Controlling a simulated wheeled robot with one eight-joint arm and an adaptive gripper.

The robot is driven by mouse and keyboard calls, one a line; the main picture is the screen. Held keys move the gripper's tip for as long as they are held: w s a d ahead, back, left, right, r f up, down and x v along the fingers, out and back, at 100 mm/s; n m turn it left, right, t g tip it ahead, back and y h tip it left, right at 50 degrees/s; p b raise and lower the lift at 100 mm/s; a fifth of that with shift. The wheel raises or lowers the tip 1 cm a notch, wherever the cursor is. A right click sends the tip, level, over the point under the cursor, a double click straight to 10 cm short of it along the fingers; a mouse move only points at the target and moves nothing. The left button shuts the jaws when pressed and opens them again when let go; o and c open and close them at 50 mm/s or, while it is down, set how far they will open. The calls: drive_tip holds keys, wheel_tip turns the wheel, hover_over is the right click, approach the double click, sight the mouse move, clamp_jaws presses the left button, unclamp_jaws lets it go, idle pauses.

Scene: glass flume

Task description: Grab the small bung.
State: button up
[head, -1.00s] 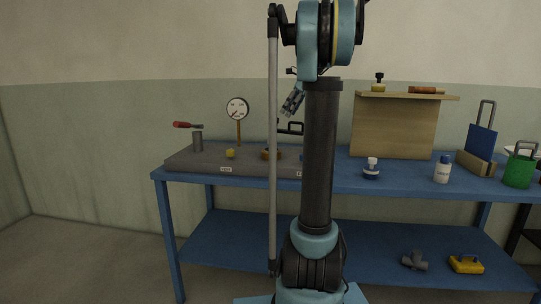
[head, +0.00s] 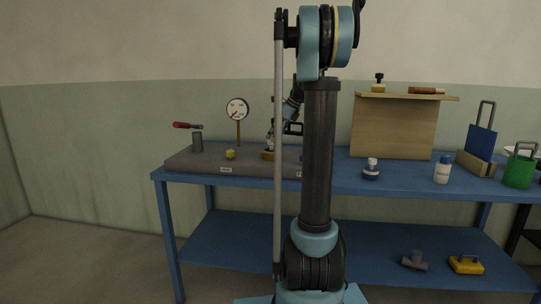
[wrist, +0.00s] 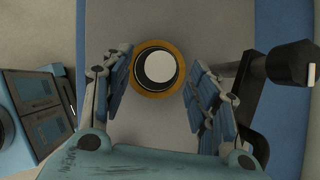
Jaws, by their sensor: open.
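In the wrist view, a round pale-topped piece with a dark rim, which looks like the small bung (wrist: 160,67), sits inside an orange-brown ring (wrist: 140,83). The ring also shows in the head view (head: 267,156), on the grey slab. My gripper (wrist: 158,62) is open, with one finger on each side of the ring, and nothing is held. In the head view my gripper (head: 270,138) is just above the ring, partly behind my own arm. The bung cannot be made out there.
The grey slab (head: 195,163) also carries a yellow knob (head: 230,154), a dial gauge (head: 237,109) and a red-handled lever (head: 187,125). A black handle (wrist: 290,65) stands close to the right finger. A blue-and-white jar (head: 371,170) and bottle (head: 442,170) stand further right on the blue bench (head: 330,181).

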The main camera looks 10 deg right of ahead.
sight(271, 149)
drive_tip(key=shift+x, duration=2)
drive_tip(key=shift+w, duration=0.1)
clamp_jaws()
